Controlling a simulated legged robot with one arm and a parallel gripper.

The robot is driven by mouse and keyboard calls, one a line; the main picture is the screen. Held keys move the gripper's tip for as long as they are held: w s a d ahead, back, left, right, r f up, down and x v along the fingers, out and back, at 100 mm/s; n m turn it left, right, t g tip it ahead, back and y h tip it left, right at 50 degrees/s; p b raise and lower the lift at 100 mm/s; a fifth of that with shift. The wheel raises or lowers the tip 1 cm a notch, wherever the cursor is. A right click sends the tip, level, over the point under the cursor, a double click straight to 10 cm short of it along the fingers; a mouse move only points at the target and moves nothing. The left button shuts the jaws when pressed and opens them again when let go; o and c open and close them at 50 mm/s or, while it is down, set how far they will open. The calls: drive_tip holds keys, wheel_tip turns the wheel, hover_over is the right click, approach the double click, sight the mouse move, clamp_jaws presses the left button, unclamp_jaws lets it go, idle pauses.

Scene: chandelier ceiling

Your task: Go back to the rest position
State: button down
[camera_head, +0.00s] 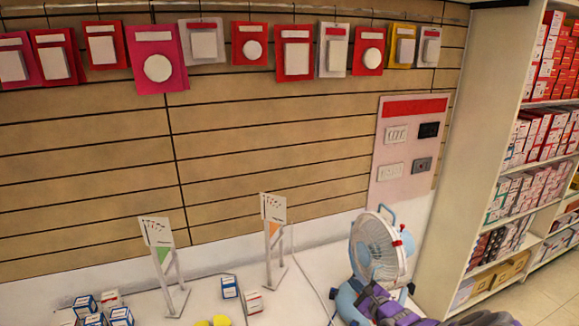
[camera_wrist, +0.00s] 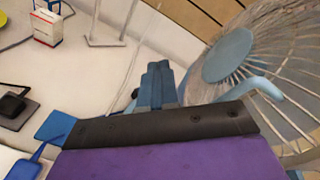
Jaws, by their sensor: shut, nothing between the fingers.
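My gripper (camera_wrist: 158,86) shows in the wrist view, with its blue-grey fingers together and nothing between them. Behind the fingers are a dark bar and a purple body. In the head view, my purple arm shows at the bottom right, in front of a fan (camera_head: 378,248). The fan has a pale wire cage and a blue frame. It also shows in the wrist view (camera_wrist: 232,55), close on the right of the fingers. I cannot tell whether the gripper touches it.
A white counter (camera_head: 215,300) holds small boxes (camera_head: 86,306) and two sign stands (camera_head: 160,250) (camera_head: 274,225). Red and pink packets (camera_head: 157,66) hang on the slatted wall. Stocked shelves (camera_head: 520,190) stand right. A small dark object (camera_wrist: 13,103) lies at the wrist view's left.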

drive_tip(key=s+a+r+n+g+y, duration=0.2)
drive_tip(key=s+a+r+n+y, duration=0.15)
drive_tip(key=a+r, duration=0.5)
drive_tip(key=s+a+r+n+g+y, duration=0.2)
drive_tip(key=a+r+n+y, duration=0.25)
drive_tip(key=a+r, duration=0.4)
drive_tip(key=s+a+r+n+g+y, duration=0.1)
drive_tip(key=s+a+r+n+g, duration=0.3)
drive_tip(key=s, duration=0.4)
drive_tip(key=s+a+r+n+g, duration=0.3)
drive_tip(key=s+a+n+g, duration=0.15)
drive_tip(key=s+a, duration=0.25)
drive_tip(key=s+d+f+n+g+h, duration=0.1)
drive_tip(key=s+f+n+g+h, duration=0.15)
drive_tip(key=s, duration=0.65)
drive_tip(key=s+d+f+n+g+h, duration=0.15)
drive_tip(key=s+n+h, duration=0.25)
drive_tip(key=s, duration=0.5)
drive_tip(key=s+d+f+h, duration=0.3)
drive_tip(key=s+d+h, duration=0.5)
drive_tip(key=s+d, duration=0.5)
drive_tip(key=d, duration=0.4)
drive_tip(key=shift+s+f+h+b, duration=0.15)
drive_tip(key=shift+h+b, duration=0.2)
drive_tip(key=shift+b, duration=0.05)
